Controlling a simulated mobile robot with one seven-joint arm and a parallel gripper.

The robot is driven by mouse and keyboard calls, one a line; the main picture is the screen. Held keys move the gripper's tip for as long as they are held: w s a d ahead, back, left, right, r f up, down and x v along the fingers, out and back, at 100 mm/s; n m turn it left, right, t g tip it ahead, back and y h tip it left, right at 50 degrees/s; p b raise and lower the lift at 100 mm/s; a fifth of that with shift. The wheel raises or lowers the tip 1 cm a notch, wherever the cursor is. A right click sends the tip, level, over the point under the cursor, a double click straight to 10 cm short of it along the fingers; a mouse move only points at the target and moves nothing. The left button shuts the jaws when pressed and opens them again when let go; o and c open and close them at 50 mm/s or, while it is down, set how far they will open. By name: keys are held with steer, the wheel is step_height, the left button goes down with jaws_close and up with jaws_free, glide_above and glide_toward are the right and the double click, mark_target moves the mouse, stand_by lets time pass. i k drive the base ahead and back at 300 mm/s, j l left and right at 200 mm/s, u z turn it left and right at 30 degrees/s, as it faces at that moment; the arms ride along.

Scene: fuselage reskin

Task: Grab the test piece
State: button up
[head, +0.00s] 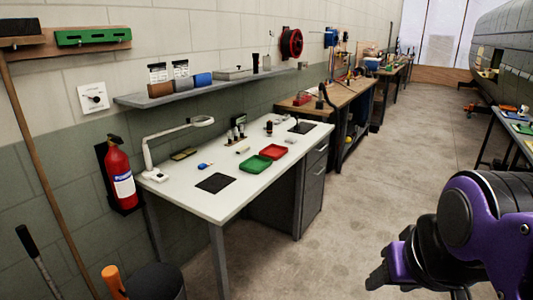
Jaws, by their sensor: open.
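I cannot tell which object is the test piece. Several small items lie on the white workbench (175,192) in the middle left. Among them are a small blue and white item (205,166), a small pale cylinder (243,151) and a flat greenish piece (184,154). A green tray (254,164) and a red tray (273,152) also lie there; I see nothing clear inside them. My gripper (384,272) is at the lower right, over the floor, well apart from the bench. It is open, with nothing seen between its fingers.
A lamp (150,160) stands at the bench's left end, with a dark mat (215,182) near the front. A red fire extinguisher (120,175) hangs on the wall. A wooden bench (345,92) stands beyond. The floor (385,175) to the right is clear.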

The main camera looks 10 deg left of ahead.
mark_target(242, 150)
steer(key=u, duration=0.6)
steer(key=i+l+u, duration=0.2)
steer(key=i+l, duration=0.25)
steer(key=i+l+u, duration=0.2)
steer(key=i+l, duration=0.3)
steer(key=i+l+u, duration=0.2)
steer(key=i+l, duration=0.4)
steer(key=i+l+u, duration=0.2)
steer(key=i+l, duration=0.25)
steer(key=l, duration=0.25)
